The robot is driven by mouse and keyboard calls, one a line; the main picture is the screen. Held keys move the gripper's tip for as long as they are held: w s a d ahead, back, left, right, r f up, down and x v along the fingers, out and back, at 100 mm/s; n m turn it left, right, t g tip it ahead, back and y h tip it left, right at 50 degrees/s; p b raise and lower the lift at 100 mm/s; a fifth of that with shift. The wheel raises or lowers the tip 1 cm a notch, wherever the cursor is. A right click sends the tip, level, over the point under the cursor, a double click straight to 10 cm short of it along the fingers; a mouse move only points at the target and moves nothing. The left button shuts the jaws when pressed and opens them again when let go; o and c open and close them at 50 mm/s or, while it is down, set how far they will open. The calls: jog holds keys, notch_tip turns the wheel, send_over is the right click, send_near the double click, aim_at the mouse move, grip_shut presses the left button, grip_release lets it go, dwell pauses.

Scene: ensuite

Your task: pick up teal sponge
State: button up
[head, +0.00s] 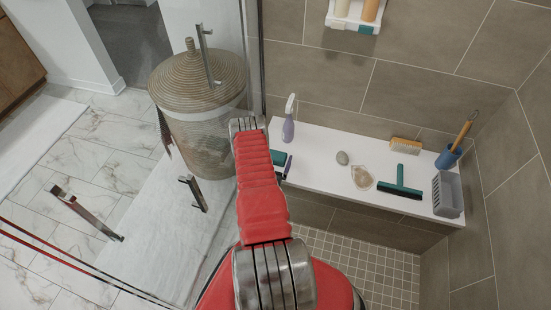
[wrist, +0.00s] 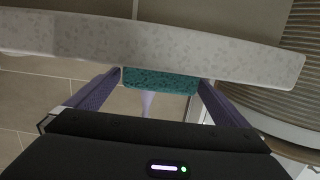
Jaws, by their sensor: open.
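The teal sponge (wrist: 160,80) is a speckled block on the white bench in the wrist view, where the scene appears upside down. A teal piece, apparently the same sponge, shows beside my arm in the head view (head: 278,157). My gripper (wrist: 160,76) is open, with one purple finger on each side of the sponge. A gap seems to show on each side, though contact at the fingertips is hard to tell. In the head view my arm hides most of the gripper; one dark purple finger (head: 287,168) shows.
The white bench (head: 330,150) also holds a spray bottle (head: 289,120), a stone (head: 342,158), a shell (head: 362,177), a squeegee (head: 399,187), a brush (head: 405,145), a blue cup (head: 448,158) and a grey basket (head: 447,194). A lidded wicker basket (head: 200,85) stands left, seen through glass.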

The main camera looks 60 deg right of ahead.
aim_at(276, 155)
jog(key=shift+d+f, duration=0.1)
jog(key=shift+d, duration=0.55)
jog(key=shift+c, duration=0.6)
jog(key=c, duration=1)
jog(key=shift+r, duration=5.05)
